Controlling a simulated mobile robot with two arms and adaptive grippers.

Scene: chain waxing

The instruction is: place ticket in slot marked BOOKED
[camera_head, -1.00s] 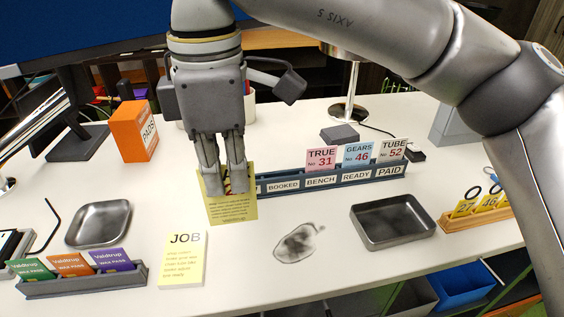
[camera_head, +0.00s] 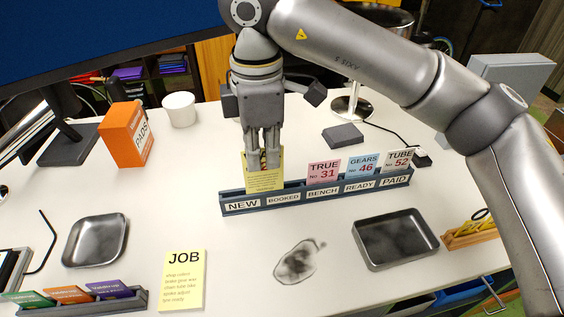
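A yellow ticket (camera_head: 265,182) stands upright between the fingers of my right gripper (camera_head: 264,161). The gripper points down and is closed on its upper part. The ticket's lower edge is at the slotted rack (camera_head: 225,209), above the gap between the NEW label (camera_head: 243,206) and the BOOKED label (camera_head: 284,198). I cannot tell whether the ticket is inside a slot or just above it. Pink TRUE 31 (camera_head: 323,171), blue GEARS 46 (camera_head: 362,165) and white TUBE 52 (camera_head: 398,160) tickets stand in the rack further right. My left gripper is not in view.
Another tray (camera_head: 95,240) is at left. An orange PADS box (camera_head: 127,135) and a white cup (camera_head: 180,109) stand behind.

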